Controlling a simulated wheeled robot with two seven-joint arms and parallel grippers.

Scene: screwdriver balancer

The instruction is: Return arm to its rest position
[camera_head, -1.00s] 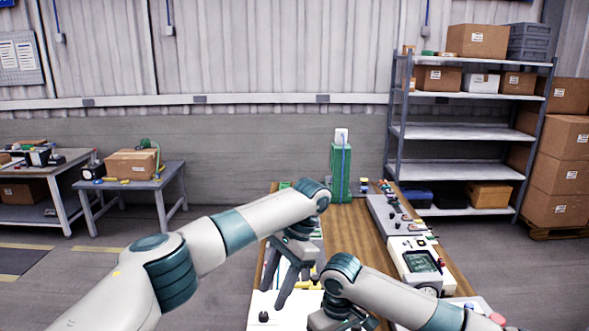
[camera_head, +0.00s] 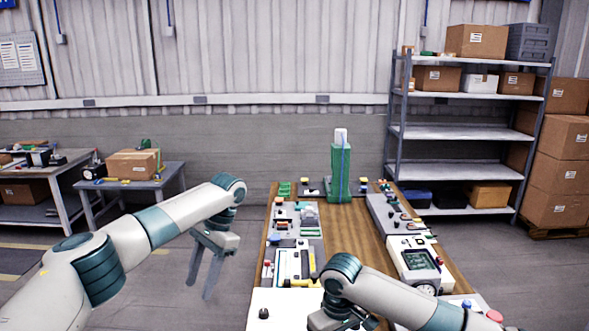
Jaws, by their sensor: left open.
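My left gripper (camera_head: 207,268) hangs with its fingers pointing down, just left of the wooden workbench's (camera_head: 341,229) left edge. Its two fingers are apart and nothing is between them. My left arm reaches in from the left, bent at the wrist. My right gripper (camera_head: 338,320) is at the bottom edge over the near part of the bench. Its fingers are mostly cut off and hidden by its own arm, so its opening cannot be seen.
Grey panels with tools (camera_head: 297,222) line the bench's left side. A green stand (camera_head: 340,172) is at the far end. A device with a screen (camera_head: 415,262) sits on the right. A metal shelf (camera_head: 470,132) stands behind right. Floor left of the bench is clear.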

